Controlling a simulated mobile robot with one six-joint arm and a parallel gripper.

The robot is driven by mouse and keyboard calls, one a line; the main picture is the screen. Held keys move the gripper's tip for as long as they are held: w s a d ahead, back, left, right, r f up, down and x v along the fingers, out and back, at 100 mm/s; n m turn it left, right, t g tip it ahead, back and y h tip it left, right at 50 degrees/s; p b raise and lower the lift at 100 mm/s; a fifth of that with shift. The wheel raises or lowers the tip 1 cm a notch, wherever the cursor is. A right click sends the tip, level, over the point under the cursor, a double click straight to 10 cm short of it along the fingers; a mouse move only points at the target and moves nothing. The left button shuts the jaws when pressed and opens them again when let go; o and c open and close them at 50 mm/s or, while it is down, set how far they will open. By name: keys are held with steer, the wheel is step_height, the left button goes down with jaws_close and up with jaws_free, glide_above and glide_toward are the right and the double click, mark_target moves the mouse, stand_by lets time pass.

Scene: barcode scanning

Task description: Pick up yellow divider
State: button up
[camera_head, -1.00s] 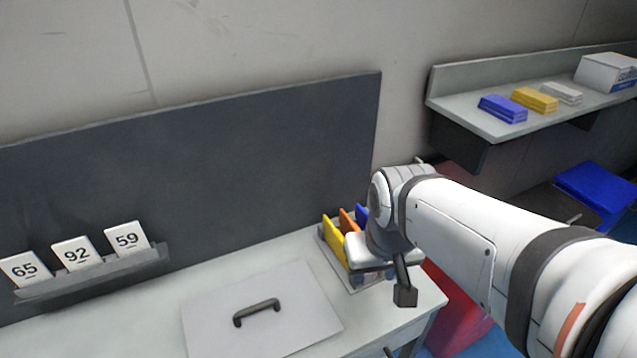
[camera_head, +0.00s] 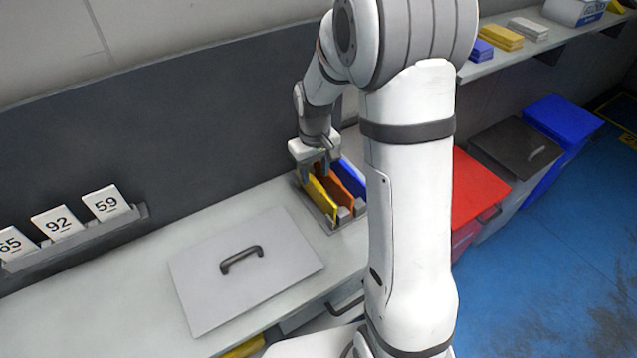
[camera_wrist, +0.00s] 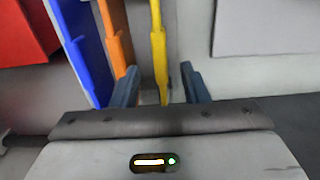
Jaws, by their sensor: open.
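The yellow divider (camera_head: 320,198) stands upright in a grey rack (camera_head: 333,227) at the right end of the table, left of an orange divider (camera_head: 336,190) and a blue divider (camera_head: 351,178). My gripper (camera_head: 325,160) is over the far end of the rack, pointing down. In the wrist view my gripper (camera_wrist: 158,85) is open, with one dark finger on each side of the yellow divider (camera_wrist: 159,50). The orange divider (camera_wrist: 117,40) passes close to the left finger. I cannot tell whether the fingers touch the yellow divider.
A grey lid with a dark handle (camera_head: 242,260) lies on the table (camera_head: 130,290) left of the rack. Number cards (camera_head: 57,223) stand in a holder against the dark back panel (camera_head: 150,130). Red (camera_head: 475,185) and blue (camera_head: 560,120) bins are at the right, below a shelf.

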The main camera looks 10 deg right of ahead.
mark_target(315, 191)
step_height(315, 191, down, 8)
steer(key=shift+r+p, duration=0.1)
steer(key=shift+p, duration=0.35)
steer(key=shift+c, duration=0.3)
jaws_close()
